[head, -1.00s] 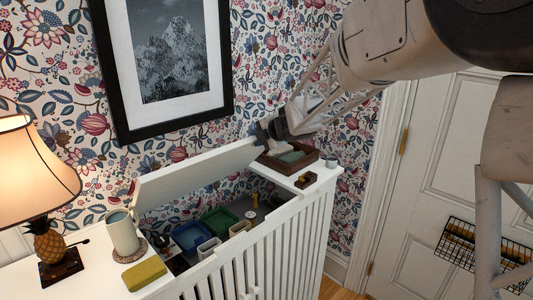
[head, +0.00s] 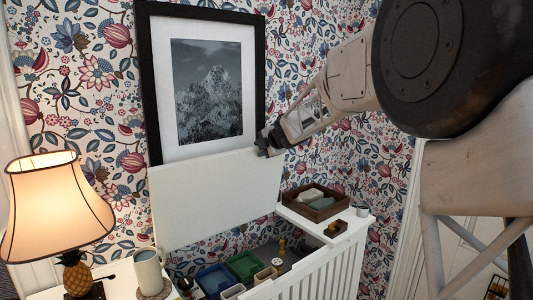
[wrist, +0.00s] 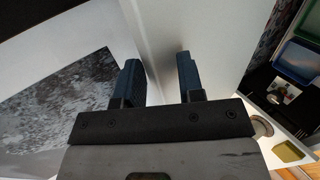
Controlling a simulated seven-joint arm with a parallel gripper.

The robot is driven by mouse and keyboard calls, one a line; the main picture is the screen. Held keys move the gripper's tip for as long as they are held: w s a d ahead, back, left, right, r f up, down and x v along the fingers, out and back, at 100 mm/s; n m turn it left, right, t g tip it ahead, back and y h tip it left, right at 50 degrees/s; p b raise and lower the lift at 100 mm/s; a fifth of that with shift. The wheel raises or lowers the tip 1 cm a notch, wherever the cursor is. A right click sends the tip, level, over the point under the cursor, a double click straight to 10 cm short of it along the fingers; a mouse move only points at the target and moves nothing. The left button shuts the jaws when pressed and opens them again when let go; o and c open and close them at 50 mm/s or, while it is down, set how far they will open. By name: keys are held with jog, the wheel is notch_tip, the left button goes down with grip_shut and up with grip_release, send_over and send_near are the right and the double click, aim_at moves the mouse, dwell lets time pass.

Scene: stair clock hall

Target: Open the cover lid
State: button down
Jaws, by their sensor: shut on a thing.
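The white cover lid (head: 215,200) stands raised, close to upright, at the back of the white slatted cabinet (head: 315,270), in front of the lower part of the framed picture. My gripper (head: 266,145) is at the lid's upper right corner in the head view. In the wrist view my gripper (wrist: 158,80) has its two dark fingers on either side of the lid's panel (wrist: 205,30), shut on its edge. The compartment below is uncovered and holds a blue bin (head: 213,279) and a green bin (head: 245,265).
A wooden tray (head: 290,198) with items and a small cup (head: 362,210) stand on the cabinet's right top. A lit lamp (head: 55,210) and a mug (head: 148,270) stand at left. The framed picture (head: 257,80) hangs behind the lid.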

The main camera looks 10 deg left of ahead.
jog(key=shift+a+f, duration=0.15)
jog(key=shift+f, duration=0.4)
jog(key=c, duration=1.3)
grip_release()
jog(key=shift+r, duration=0.15)
jog(key=shift+v, duration=3.95)
jog(key=shift+r, duration=0.15)
